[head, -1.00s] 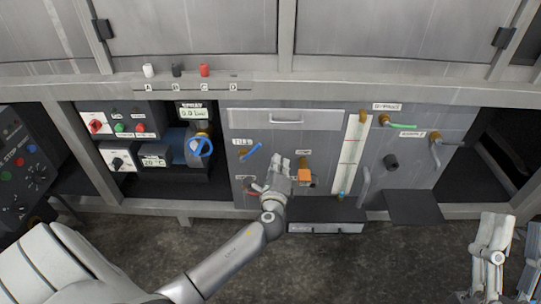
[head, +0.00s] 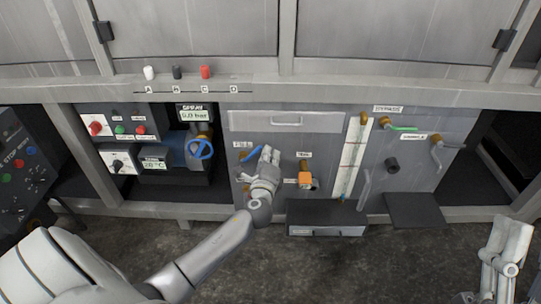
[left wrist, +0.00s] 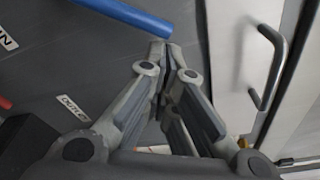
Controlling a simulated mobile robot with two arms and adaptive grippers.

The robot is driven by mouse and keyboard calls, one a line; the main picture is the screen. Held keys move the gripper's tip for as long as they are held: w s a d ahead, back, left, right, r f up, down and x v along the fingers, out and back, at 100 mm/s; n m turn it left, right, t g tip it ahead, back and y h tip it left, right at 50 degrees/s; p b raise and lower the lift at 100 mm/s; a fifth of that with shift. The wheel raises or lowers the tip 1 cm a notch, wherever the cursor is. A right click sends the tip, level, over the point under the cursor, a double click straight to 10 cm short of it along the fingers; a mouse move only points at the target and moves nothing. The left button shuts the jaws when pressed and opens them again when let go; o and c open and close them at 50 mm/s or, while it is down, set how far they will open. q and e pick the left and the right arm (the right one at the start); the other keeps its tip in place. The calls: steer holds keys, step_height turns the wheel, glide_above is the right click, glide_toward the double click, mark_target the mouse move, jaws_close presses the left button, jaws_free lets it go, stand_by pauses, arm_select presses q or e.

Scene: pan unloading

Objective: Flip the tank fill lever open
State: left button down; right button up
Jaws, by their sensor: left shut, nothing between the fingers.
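The blue fill lever (head: 250,155) is on the grey panel beside the FILL label (head: 242,144). It slants up to the right, and my left gripper partly covers it. In the left wrist view a blue bar (left wrist: 125,14) crosses the top, just beyond and left of the fingertips. My left gripper (head: 270,153) is shut and empty, right beside the lever's right end; I cannot tell whether it touches. Its closed fingers also show in the left wrist view (left wrist: 163,50). My right gripper (head: 510,228) is at the lower right, far from the panel; its jaw state is unclear.
An orange valve (head: 306,181) is right of my left gripper. A sight tube (head: 352,158) and green-handled valve (head: 402,128) are further right. A dark box (head: 327,219) juts out below.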

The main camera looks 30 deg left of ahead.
arm_select(q)
steer(key=shift+s+a+r+n, duration=0.1)
steer(key=shift+a+r+n, duration=0.05)
steer(key=shift+r+n, duration=0.15)
arm_select(e)
steer(key=shift+s+r, duration=0.1)
